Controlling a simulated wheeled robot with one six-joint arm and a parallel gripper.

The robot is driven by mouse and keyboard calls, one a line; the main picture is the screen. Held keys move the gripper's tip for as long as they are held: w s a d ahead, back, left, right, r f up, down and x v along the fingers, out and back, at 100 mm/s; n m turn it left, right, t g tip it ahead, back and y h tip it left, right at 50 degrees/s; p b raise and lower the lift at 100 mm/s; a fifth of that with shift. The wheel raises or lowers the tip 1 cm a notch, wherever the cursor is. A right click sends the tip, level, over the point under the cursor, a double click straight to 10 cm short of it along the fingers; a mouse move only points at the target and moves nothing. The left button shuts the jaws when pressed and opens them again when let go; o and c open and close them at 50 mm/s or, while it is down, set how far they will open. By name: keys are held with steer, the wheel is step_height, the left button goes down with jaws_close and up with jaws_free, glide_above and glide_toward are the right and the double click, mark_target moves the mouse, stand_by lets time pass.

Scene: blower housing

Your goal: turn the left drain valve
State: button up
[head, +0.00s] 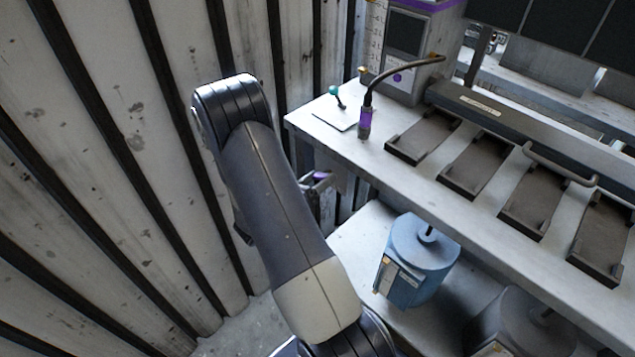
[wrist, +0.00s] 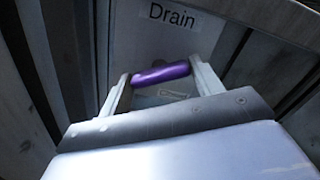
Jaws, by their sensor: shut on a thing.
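The drain valve's purple handle (wrist: 162,74) lies between the two fingers of my gripper (wrist: 161,85) in the wrist view. It runs nearly level across the picture, its right end slightly higher. The gripper is shut on it, with one finger at each end. A pale plate labelled "Drain" (wrist: 172,18) is behind and above the handle. In the head view, a bit of purple handle (head: 321,175) shows beside my gripper (head: 318,187), below the bench's left end. My arm hides part of this spot, and the valve's body is not clear.
A workbench (head: 375,150) with several dark trays (head: 470,165) stands on the right. A blue canister (head: 418,262) sits on the shelf below it. A ribbed metal wall (head: 110,130) is close on the left of my arm.

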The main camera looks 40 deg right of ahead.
steer(key=m+b, duration=0.3)
steer(key=shift+f+m, duration=0.2)
steer(key=shift+m, duration=0.1)
steer(key=shift+r+m+b, duration=0.1)
steer(key=shift+m+b, duration=1.1)
steer(key=shift+r, duration=0.1)
steer(key=o, duration=1)
steer(key=a, duration=1)
steer(key=shift+s+a, duration=0.4)
